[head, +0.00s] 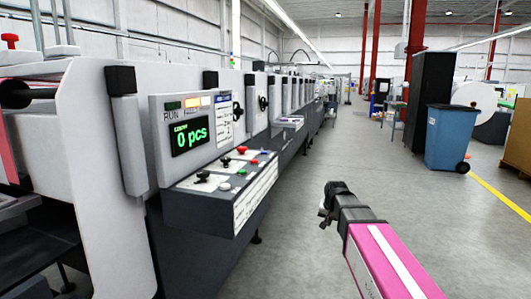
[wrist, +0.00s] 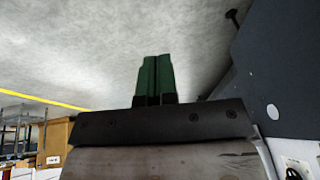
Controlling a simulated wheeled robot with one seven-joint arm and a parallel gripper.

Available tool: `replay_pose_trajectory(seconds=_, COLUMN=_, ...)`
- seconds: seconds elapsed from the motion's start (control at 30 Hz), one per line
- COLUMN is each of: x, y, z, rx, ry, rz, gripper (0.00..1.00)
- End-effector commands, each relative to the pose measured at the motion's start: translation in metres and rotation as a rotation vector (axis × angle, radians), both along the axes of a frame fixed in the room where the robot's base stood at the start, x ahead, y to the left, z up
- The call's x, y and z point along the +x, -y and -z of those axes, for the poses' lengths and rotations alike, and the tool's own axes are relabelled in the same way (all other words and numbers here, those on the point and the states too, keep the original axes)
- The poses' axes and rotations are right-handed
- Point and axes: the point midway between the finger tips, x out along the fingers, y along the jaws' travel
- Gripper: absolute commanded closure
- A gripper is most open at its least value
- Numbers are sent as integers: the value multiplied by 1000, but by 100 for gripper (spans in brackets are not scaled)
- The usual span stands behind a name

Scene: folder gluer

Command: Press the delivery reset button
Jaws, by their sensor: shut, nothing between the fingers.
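A sloped control console (head: 225,208) juts from the front of the grey machine on the left of the head view. It carries black knobs (head: 203,177), a red button (head: 242,149), a blue button (head: 264,152), a green button (head: 224,186) and a pale button (head: 240,172). Their labels are too small to read, so I cannot tell which is the delivery reset button. My gripper (head: 328,205) is right of the console, apart from it, over the aisle. In the wrist view its green fingers (wrist: 155,78) are together and empty.
A blue bin (head: 447,138) and a black cabinet (head: 430,90) stand at the back right. The grey floor (head: 310,165) between is clear. A dark machine surface (wrist: 280,65) fills the wrist view's right side.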

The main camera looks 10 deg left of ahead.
Motion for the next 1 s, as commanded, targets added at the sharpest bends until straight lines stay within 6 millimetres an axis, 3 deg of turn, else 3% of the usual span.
replay_pose_trajectory(seconds=0.03, x=13, y=-14, z=-17, rx=12, ry=21, rz=2, gripper=100)
replay_pose_trajectory(seconds=0.2, x=37, y=-57, z=-68, rx=56, ry=82, rz=18, gripper=100)
replay_pose_trajectory(seconds=0.5, x=65, y=-134, z=-168, rx=151, ry=177, rz=43, gripper=100)
replay_pose_trajectory(seconds=0.73, x=73, y=-192, z=-250, rx=233, ry=241, rz=58, gripper=100)
replay_pose_trajectory(seconds=1.0, x=70, y=-249, z=-338, rx=329, ry=298, rz=70, gripper=100)
